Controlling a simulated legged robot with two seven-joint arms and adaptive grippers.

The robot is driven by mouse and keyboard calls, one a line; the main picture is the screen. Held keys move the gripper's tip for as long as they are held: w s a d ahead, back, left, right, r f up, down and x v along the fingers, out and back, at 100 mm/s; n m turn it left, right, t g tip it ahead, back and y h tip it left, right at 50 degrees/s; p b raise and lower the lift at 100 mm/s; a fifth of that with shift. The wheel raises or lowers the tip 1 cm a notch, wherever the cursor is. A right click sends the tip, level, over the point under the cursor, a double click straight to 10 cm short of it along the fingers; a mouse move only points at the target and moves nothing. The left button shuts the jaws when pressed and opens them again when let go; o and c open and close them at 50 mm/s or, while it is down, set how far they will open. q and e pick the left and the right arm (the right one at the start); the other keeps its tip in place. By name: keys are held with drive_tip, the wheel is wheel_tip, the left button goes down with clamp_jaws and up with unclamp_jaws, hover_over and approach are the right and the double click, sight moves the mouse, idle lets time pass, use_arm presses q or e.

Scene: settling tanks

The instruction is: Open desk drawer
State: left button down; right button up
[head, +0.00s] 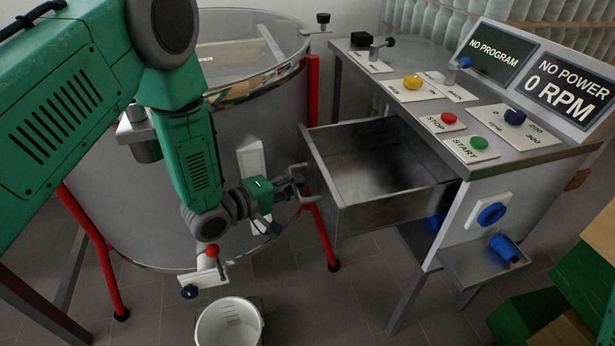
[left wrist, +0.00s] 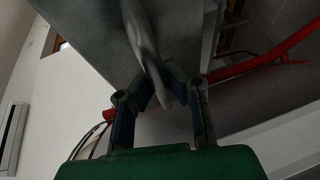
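The grey metal desk drawer (head: 390,205) is pulled far out to the left from under the desk top (head: 390,80). It looks empty inside. My left gripper (head: 300,184) is at the drawer's front panel, on its outer side. In the left wrist view, the fingers of my left gripper (left wrist: 162,85) close in on both sides of the grey curved drawer handle (left wrist: 148,45). The exact finger contact is dark and hard to see. My right gripper is not in view.
A large metal tank (head: 120,210) with red legs stands left of the drawer, close to my left arm. A white bucket (head: 228,325) is on the floor below. The desk top carries buttons and a panel reading NO POWER (head: 570,85). A blue knob (head: 491,214) is on its front.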

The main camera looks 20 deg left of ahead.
use_arm(q)
drive_tip(key=c, duration=1.6)
unclamp_jaws()
drive_tip(key=shift+w+f, duration=0.1)
drive_tip(key=shift+f, duration=0.05)
drive_tip(key=shift+o, duration=0.2)
drive_tip(key=shift+r, duration=0.2)
